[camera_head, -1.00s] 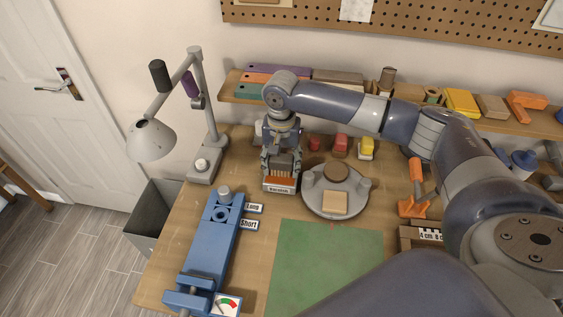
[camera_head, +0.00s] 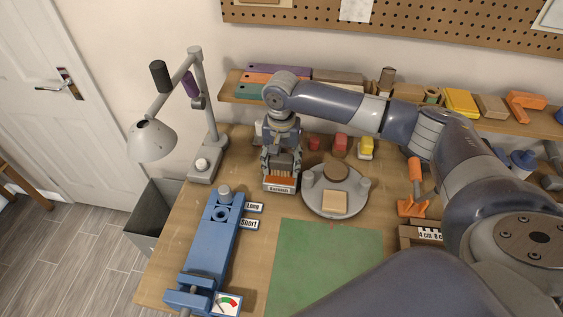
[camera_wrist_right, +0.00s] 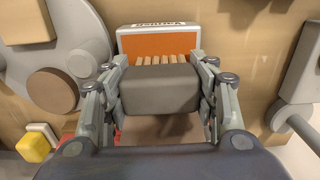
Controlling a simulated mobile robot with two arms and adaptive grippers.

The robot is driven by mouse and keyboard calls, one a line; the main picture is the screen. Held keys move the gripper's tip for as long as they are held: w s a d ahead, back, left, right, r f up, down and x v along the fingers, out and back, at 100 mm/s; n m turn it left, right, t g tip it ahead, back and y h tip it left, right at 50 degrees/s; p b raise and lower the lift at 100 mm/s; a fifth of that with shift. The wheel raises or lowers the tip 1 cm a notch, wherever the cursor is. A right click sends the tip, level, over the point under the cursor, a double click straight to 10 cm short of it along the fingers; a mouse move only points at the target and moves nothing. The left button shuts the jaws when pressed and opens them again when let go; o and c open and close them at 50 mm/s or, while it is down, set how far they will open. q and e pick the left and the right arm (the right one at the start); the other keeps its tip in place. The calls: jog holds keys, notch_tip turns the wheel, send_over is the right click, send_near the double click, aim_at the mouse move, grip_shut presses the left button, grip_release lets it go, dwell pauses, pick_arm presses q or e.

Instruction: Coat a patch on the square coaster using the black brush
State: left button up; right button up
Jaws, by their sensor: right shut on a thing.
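My right gripper (camera_head: 281,160) is shut on the black brush (camera_wrist_right: 160,88), a dark grey block with pale bristles. The bristles are at the orange varnish in the tray labelled Varnish (camera_head: 279,189), which also shows in the right wrist view (camera_wrist_right: 158,30). I cannot tell how deep the bristles go. The square coaster (camera_head: 334,203), pale wood, lies on the front of the round grey turntable (camera_head: 352,206), to the right of the tray. Its corner shows at the top left of the right wrist view (camera_wrist_right: 25,20). My left gripper is out of view.
A round brown piece (camera_head: 336,171) sits at the turntable's back. Red and yellow items (camera_head: 366,148) stand behind it. A green mat (camera_head: 325,260) lies in front, a blue tool (camera_head: 210,245) at left, and a grey lamp (camera_head: 205,110) behind. An orange-handled tool (camera_head: 414,190) is right.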

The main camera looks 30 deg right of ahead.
aim_at(281, 158)
jog(key=shift+s+f+p, duration=0.15)
jog(key=shift+s+p, duration=0.05)
jog(key=shift+p, duration=0.3)
dwell(1.6)
notch_tip(281, 158, up, 7)
jog(key=p, duration=0.9)
jog(key=shift+w, duration=0.15)
dwell(0.6)
jog(key=shift+a, duration=0.15)
jog(key=s+a+n+b, duration=0.3)
jog(key=s+b, duration=0.4)
jog(key=s, duration=0.1)
jog(key=s+a+r+n+b, duration=0.1)
jog(key=s+a+n+b, duration=0.2)
jog(key=s+b, duration=0.4)
jog(key=shift+s+a+n, duration=0.4)
jog(key=shift+s+n, duration=0.1)
jog(key=shift+n, duration=0.1)
